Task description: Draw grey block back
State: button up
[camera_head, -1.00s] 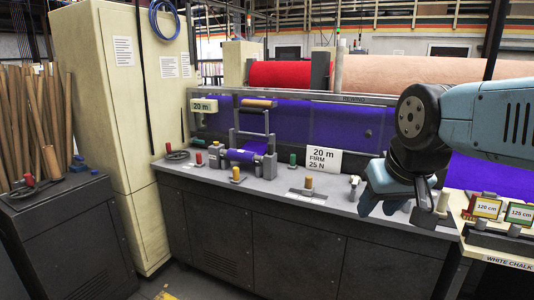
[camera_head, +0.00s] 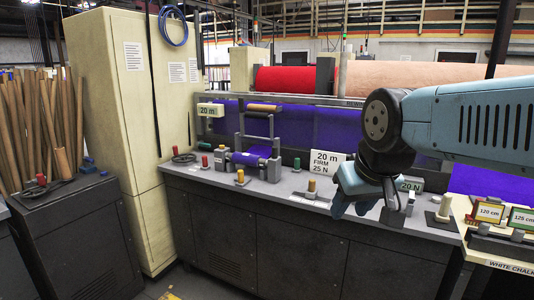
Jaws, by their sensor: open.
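My gripper (camera_head: 353,207) hangs over the right part of the grey bench top, at the end of my light-blue arm. Its pale blue fingers point down and are open, with nothing seen between them. Just right of the fingers a small grey block (camera_head: 393,217) stands on the bench, partly hidden behind a dark part of my wrist. More grey blocks hold the ends of the purple roll (camera_head: 247,158) at the bench's left. I cannot tell from this view which grey block the task means, nor whether my gripper touches one.
A tall cream cabinet (camera_head: 125,110) is at the left.

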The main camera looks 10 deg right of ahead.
aim_at(274, 165)
jog(key=u, duration=0.05)
jog(key=i, duration=1)
jog(key=z, duration=0.1)
